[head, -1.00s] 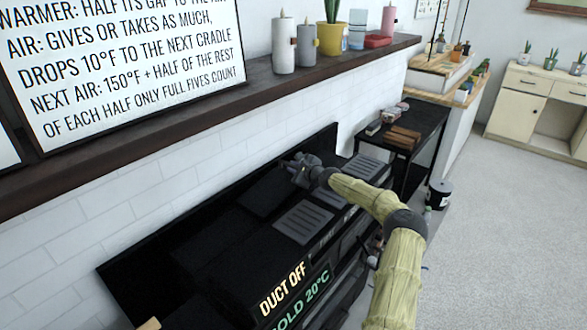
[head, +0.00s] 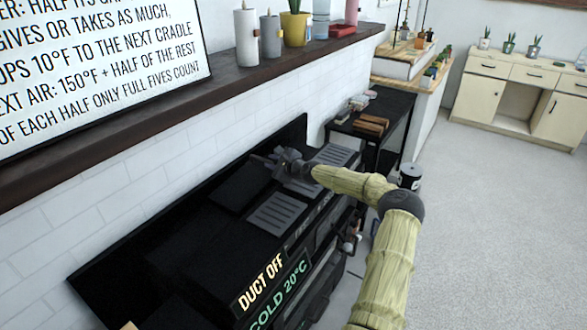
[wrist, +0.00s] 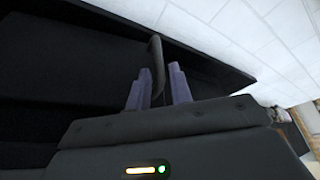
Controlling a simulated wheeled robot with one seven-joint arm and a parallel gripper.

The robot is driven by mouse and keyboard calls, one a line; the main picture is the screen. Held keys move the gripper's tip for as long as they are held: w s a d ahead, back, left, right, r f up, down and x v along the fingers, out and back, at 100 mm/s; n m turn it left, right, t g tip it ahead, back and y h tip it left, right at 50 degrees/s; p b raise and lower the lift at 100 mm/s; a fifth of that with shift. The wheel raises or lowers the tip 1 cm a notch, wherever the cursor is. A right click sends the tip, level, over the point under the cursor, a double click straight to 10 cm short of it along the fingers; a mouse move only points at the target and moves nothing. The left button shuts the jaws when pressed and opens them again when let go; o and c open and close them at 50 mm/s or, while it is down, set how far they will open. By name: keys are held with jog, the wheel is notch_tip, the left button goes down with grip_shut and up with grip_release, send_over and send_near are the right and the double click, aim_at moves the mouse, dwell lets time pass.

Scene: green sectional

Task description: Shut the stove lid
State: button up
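The stove (head: 185,265) is black, with grates on top. Its black lid (head: 165,235) stands raised along the back, near the white tiled wall; the dark panel also fills much of the wrist view (wrist: 60,60). A curved dark handle (wrist: 157,68) shows against it in the wrist view. My gripper (head: 262,160) is at the lid, above the far part of the stove. In the wrist view its two purple-grey fingers (wrist: 161,75) are apart, with the handle between them. The handle appears closer to the left finger, and a gap shows at the right one.
A dark shelf (head: 130,105) with candles and a yellow pot (head: 296,28) runs along the wall above the stove. A black side table (head: 390,108) with small items stands past its far end. Open floor (head: 480,220) lies to the right.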

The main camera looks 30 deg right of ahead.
jog(key=v, duration=1.2)
jog(key=shift+s+a+r, duration=0.1)
jog(key=shift+s+r, duration=0.05)
jog(key=shift+c, duration=0.4)
